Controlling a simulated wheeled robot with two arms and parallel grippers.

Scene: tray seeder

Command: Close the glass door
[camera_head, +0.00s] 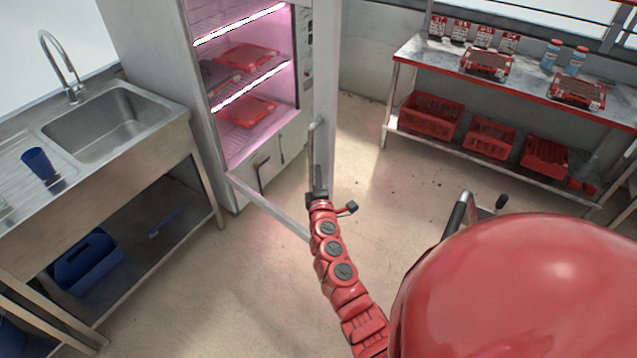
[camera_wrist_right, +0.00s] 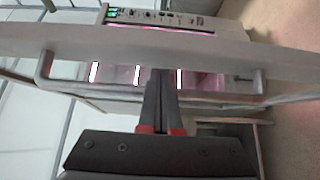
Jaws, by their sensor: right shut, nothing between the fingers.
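The lit cabinet (camera_head: 290,140) stands behind the sink with its front open. Its glass door (camera_head: 327,90) is swung open towards me; the pale frame and lower rail show in the head view. In the right wrist view the door frame (camera_wrist_right: 200,45) crosses the picture, with a long bar handle (camera_wrist_right: 85,88) along it. My right gripper (camera_head: 318,183) is shut and empty at the handle's lower part. Its fingertips (camera_wrist_right: 161,75) overlap the handle in the wrist view; I cannot tell whether they touch it. My left gripper is not in view.
A steel sink table (camera_head: 160,140) stands left, with a blue cup (camera_head: 38,163) on top and a blue crate (camera_head: 88,262) below. A shelf table (camera_head: 430,62) with red trays and crates stands back right. The floor (camera_head: 250,285) between is mostly clear.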

